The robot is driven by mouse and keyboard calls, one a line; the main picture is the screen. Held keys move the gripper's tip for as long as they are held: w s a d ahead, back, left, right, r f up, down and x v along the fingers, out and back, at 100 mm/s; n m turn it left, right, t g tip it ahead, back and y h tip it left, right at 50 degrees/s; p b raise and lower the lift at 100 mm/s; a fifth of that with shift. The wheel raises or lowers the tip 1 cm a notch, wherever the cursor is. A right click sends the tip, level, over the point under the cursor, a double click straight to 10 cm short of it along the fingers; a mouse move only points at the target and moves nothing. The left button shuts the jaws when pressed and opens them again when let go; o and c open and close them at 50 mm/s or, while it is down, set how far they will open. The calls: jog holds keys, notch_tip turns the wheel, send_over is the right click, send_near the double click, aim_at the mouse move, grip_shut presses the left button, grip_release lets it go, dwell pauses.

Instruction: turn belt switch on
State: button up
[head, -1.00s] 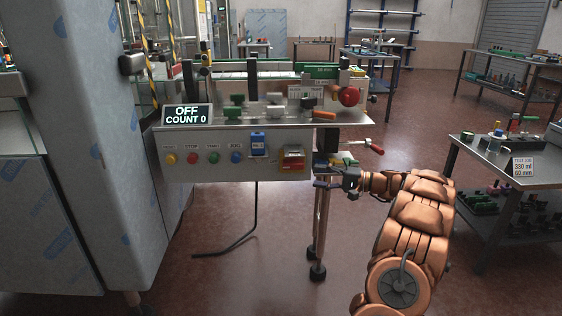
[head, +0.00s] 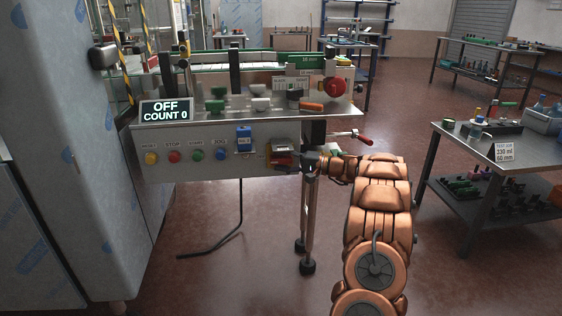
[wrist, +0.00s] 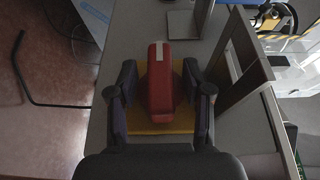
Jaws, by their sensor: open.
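The belt switch (head: 280,158) is a red handle on a yellow plate at the right end of the grey control panel. In the wrist view the red handle (wrist: 160,92), with a pale stripe at one end, stands between my fingers, over its yellow plate (wrist: 178,124). My gripper (wrist: 159,82) is open, with one dark finger on each side of the handle. I cannot tell whether either finger touches it. In the head view my gripper (head: 303,160) is at the switch's right side and partly hides it. The display (head: 166,110) reads OFF, COUNT 0.
Coloured push buttons (head: 197,155) and a blue device (head: 243,140) sit left of the switch on the same panel. A red mushroom button (head: 334,87) and a red-tipped lever (head: 355,135) are above and right. A metal side table (head: 470,145) stands at the right.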

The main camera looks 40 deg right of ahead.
jog(key=shift+w+a, duration=0.1)
jog(key=shift+w, duration=0.05)
grip_shut()
dwell(0.4)
